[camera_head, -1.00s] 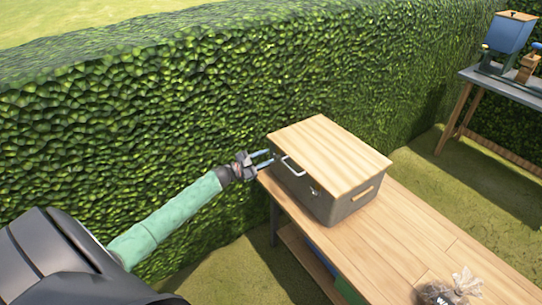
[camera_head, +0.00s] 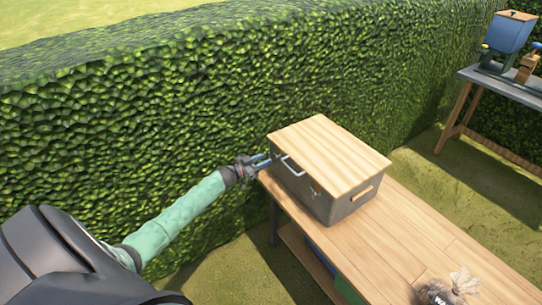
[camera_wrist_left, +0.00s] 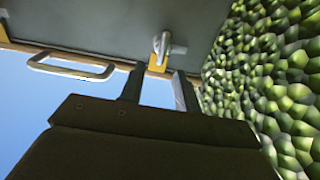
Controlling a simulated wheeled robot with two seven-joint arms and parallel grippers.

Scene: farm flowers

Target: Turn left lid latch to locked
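The grey box (camera_head: 336,205) with a pale wooden lid (camera_head: 330,152) stands on the wooden bench. The left lid latch (camera_wrist_left: 167,47), a small grey metal lever on a yellow-orange plate, shows on the box side in the left wrist view. My left gripper (camera_head: 267,160) is at the box's left end, and its fingers hide that latch in the head view. In the left wrist view my left gripper (camera_wrist_left: 160,82) is open, with a gap between its two fingers. The latch sits just beyond the fingertips, roughly in line with the gap; contact cannot be told. My right gripper is out of view.
A metal carry handle (camera_head: 293,166) sticks out from the box front, close to my left gripper; another latch (camera_head: 316,191) is to its right. A hedge (camera_head: 130,130) stands close behind. The bench top (camera_head: 400,235) is mostly clear, with a dark bag (camera_head: 437,292) at the front.

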